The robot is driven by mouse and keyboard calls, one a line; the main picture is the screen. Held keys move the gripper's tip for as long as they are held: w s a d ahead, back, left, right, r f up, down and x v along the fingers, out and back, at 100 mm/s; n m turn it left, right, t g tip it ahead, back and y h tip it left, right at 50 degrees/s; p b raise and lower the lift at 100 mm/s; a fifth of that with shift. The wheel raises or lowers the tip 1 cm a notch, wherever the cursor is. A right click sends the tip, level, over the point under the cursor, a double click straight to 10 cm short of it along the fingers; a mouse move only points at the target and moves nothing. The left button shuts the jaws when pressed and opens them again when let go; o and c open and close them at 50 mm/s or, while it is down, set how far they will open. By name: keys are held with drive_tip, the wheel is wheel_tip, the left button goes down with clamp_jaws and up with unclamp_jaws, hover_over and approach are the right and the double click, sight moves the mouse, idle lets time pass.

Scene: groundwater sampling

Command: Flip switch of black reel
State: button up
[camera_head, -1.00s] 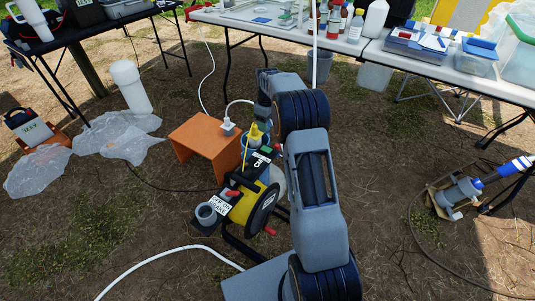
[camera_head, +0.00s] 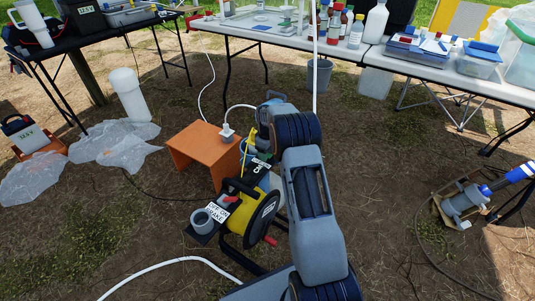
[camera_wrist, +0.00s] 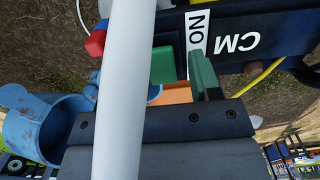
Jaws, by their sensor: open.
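The black reel (camera_head: 232,190), with a yellow drum side (camera_head: 247,208) and a white brake label, stands on the ground left of my arm. In the wrist view its dark body (camera_wrist: 275,15) fills the top, with upside-down white labels reading "ON" (camera_wrist: 196,32) and "CM" (camera_wrist: 236,37). My gripper (camera_wrist: 184,72) is open, its green fingertips close to the reel by the "ON" label. Contact cannot be told. A red part (camera_wrist: 96,42) shows left of the fingers. I cannot make out the switch clearly. The gripper's fingertips are hidden in the head view.
A white pipe (camera_wrist: 125,90) crosses the wrist view in front of the gripper. A blue round part (camera_wrist: 40,125) is at left. An orange stool (camera_head: 195,140) stands behind the reel. A white hose (camera_head: 180,262) lies in front. Loaded tables (camera_head: 232,32) stand behind.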

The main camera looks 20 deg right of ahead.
drive_tip(key=shift+c, duration=0.4)
drive_tip(key=c, duration=0.8)
drive_tip(key=shift+w+a+r+g+p, duration=0.1)
drive_tip(key=shift+r+g+p, duration=0.25)
drive_tip(key=shift+p, duration=0.8)
drive_tip(key=shift+c, duration=0.2)
drive_tip(key=shift+w+f+g+h+p, duration=0.15)
drive_tip(key=shift+f+g+h+p, duration=0.15)
drive_tip(key=shift+g+h+p, duration=0.5)
drive_tip(key=shift+t, duration=0.25)
drive_tip(key=o, duration=0.9)
drive_tip(key=p+v, duration=0.4)
drive_tip(key=v, duration=0.9)
drive_tip(key=shift+w+r+p, duration=0.15)
drive_tip(key=shift+r+p, duration=0.15)
drive_tip(key=shift+r, duration=0.1)
